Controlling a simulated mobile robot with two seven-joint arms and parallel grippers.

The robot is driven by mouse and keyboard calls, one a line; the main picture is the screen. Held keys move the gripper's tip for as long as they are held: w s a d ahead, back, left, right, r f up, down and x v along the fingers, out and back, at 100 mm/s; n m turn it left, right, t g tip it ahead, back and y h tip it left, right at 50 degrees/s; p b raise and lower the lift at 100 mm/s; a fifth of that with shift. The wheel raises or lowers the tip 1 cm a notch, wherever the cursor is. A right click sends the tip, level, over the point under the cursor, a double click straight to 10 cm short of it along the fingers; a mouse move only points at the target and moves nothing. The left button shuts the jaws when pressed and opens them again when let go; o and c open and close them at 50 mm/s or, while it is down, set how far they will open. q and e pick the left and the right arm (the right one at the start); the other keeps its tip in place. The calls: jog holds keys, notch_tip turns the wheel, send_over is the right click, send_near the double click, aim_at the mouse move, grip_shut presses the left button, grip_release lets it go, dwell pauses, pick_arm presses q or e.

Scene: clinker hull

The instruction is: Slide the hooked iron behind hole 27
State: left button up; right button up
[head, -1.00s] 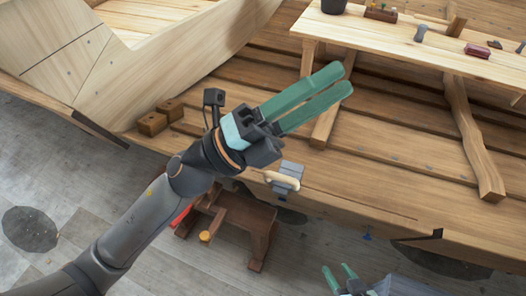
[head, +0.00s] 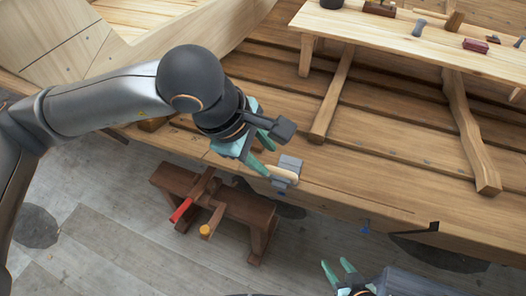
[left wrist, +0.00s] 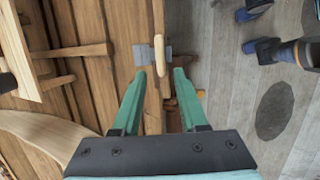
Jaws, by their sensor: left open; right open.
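A grey metal block with a pale wooden handle, which looks like the hooked iron (head: 290,166), sits at the edge of the hull's top plank (head: 345,195). In the left wrist view the iron (left wrist: 146,53) lies just beyond my fingertips, its handle (left wrist: 161,55) roughly between their lines. My left gripper (head: 265,161) is open, its green fingers close to the handle; whether they touch it is unclear. It also shows in the left wrist view (left wrist: 160,72). My right gripper (head: 337,265) is open and empty, low over the floor side. I cannot make out hole 27 or any number.
A brown wooden stool (head: 232,203) with a red-handled tool (head: 181,210) stands on the floor below the plank edge. A bench (head: 390,28) with small tools is at the back.

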aim_at(279, 171)
pick_arm(q)
jog(key=b+x, duration=0.2)
jog(key=x, duration=0.3)
jog(key=shift+s+d+f, duration=0.1)
jog(key=shift+f, duration=0.05)
jog(key=shift+b+x, duration=0.85)
jog(key=shift+b, duration=0.25)
jog(key=shift+d+f+b, duration=0.2)
jog(key=shift+f+b, duration=0.3)
jog(key=shift+b, duration=0.35)
grip_shut()
